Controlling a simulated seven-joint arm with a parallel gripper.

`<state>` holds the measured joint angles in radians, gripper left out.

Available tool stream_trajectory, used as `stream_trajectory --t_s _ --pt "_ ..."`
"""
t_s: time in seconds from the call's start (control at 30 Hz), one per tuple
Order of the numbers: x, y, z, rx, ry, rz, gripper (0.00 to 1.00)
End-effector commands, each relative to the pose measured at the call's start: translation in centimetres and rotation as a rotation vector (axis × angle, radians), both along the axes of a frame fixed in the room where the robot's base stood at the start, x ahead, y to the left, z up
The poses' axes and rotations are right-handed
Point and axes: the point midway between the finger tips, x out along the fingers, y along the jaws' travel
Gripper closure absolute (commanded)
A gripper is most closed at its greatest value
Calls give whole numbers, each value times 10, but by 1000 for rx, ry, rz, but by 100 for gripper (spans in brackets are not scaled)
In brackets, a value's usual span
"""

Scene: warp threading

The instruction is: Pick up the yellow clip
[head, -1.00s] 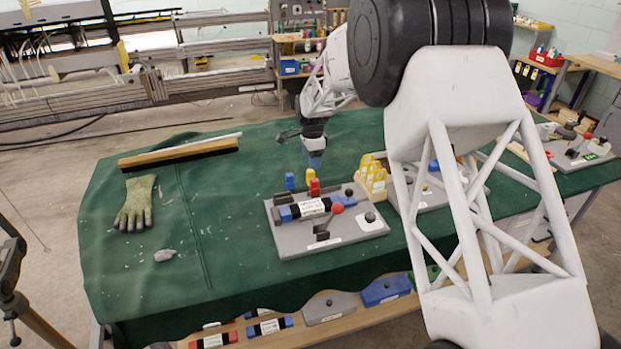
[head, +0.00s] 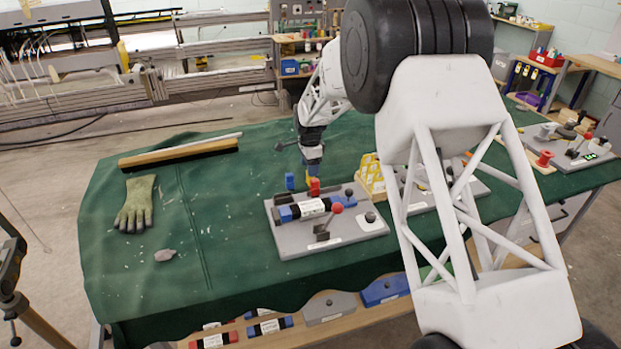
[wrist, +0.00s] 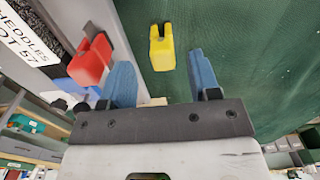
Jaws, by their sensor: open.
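The yellow clip (wrist: 161,52) lies on the green cloth side of the wrist view, between and just past the two blue fingertips in the picture. In the head view only a small part of the yellow clip (head: 309,179) shows, right below my gripper (head: 312,168). In the wrist view my gripper (wrist: 162,64) is open, with nothing held. I cannot tell the exact height gap between the fingers and the clip.
A red clip (wrist: 91,60) stands close beside the left finger. A blue clip (head: 290,181) is left of my gripper. The grey board (head: 345,232) with a labelled heddle block is just in front. A yellow rack (head: 369,178) stands to the right.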

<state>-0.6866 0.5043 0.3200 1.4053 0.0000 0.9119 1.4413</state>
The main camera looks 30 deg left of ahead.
Motion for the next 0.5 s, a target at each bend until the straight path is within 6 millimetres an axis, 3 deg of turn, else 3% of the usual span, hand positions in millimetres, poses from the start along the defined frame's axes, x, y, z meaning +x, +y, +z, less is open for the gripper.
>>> stream_trajectory --t_s 0.27,0.5 --pt "0 0 -2 -1 1 0 44" --pt "3 0 -23 -1 1 0 44"
